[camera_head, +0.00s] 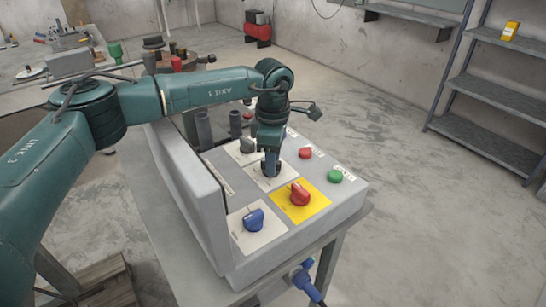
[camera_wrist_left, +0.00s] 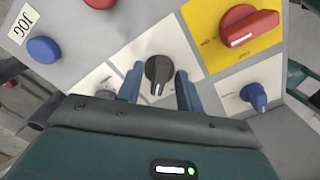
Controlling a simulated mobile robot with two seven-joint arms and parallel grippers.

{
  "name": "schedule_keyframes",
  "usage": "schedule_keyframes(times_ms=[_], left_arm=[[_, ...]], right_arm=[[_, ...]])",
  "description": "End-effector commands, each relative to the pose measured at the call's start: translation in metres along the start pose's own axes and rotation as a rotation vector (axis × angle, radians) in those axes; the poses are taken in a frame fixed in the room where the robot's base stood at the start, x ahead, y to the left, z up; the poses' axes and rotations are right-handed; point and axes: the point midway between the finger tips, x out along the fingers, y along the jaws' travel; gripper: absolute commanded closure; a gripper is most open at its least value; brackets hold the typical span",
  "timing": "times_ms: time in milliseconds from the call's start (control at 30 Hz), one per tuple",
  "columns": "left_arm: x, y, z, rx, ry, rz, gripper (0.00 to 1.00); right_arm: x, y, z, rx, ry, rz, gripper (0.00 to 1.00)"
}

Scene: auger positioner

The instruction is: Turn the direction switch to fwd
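The switch panel (camera_head: 300,235) is a grey box on a stand in the head view. My left gripper (camera_head: 270,168) points down over a white plate in its middle and mostly hides the knob there. In the left wrist view a dark grey knob (camera_wrist_left: 158,72) on a white plate stands between the two blue-grey fingers of my left gripper (camera_wrist_left: 160,90). The fingers are apart, one on each side, with small gaps showing. The knob's pointer end faces the gripper. I cannot read which plate is the direction switch. My right gripper is out of view.
Close by are a red knob on a yellow plate (camera_head: 299,195), a blue knob (camera_head: 254,219), another dark knob (camera_head: 248,145), a red button (camera_head: 305,153) and a green button (camera_head: 335,176). A blue button by a JOG label (camera_wrist_left: 43,49) shows in the wrist view. A raised wall borders the panel's left.

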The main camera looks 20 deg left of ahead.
Motion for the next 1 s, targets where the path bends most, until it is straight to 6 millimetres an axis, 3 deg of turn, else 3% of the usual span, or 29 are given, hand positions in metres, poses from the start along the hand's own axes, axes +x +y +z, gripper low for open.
schedule_keyframes(times_ms=[167,500,700,1000], left_arm=[[-0.013,0.001,0.0,0.0,-0.001,0.002,0.64],[-0.085,0.001,0.0,0.0,-0.001,0.005,0.64],[-0.119,0.0,0.001,0.001,0.0,0.003,0.64],[-0.132,0.0,0.0,0.001,0.0,0.0,0.64]], right_arm=[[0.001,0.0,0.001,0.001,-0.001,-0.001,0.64],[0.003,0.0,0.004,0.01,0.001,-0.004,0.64],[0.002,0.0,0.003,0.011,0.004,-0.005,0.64],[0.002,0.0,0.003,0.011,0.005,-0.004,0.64]])
